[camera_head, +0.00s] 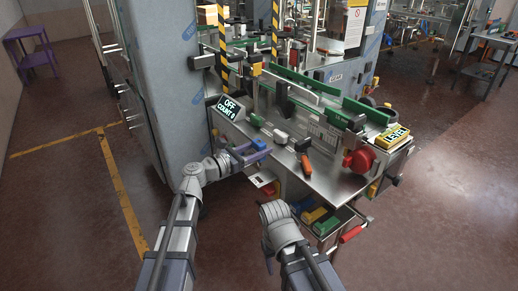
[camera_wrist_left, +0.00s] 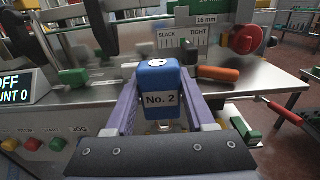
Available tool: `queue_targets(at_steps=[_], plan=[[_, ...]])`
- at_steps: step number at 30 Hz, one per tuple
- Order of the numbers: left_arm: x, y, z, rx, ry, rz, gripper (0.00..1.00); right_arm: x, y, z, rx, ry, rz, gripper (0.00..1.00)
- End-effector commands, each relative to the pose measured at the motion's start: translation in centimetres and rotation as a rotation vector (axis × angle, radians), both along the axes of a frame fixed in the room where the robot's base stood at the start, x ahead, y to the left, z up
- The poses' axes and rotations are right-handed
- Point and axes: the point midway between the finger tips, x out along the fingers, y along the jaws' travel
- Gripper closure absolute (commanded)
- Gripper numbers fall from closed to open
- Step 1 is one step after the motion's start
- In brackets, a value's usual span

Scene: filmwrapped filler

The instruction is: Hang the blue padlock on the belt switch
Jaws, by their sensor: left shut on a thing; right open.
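The blue padlock (camera_wrist_left: 160,78), labelled "No. 2", is held upright between the two purple fingers of my left gripper (camera_wrist_left: 162,112) in the left wrist view. Some pale metal shows below its body; I cannot tell its shape. In the head view my left gripper (camera_head: 259,149) is at the front left edge of the steel machine top. A red round knob (camera_head: 361,160) stands at the right end of the machine and also shows in the wrist view (camera_wrist_left: 248,40); I cannot tell whether it is the belt switch. My right gripper (camera_head: 268,258) is low in front, open, mostly hidden by its wrist.
A display (camera_head: 230,107) reads "OFF COUNT 0". An orange-handled tool (camera_head: 306,165) lies on the machine top (camera_head: 335,184). A yellow "LEVEL" box (camera_head: 393,137) sits at the right. A tray of coloured things (camera_head: 318,214) is below the front edge. Floor is free at right.

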Motion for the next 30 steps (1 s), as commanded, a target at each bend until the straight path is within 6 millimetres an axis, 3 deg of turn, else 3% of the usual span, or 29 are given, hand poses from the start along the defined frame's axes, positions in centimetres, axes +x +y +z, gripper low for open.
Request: queue_targets(at_steps=[30], plan=[[0.0,0.0,-6.0,0.0,0.0,0.0,1.0,0.0,0.0,-6.0,0.0,0.0,0.0,0.41]])
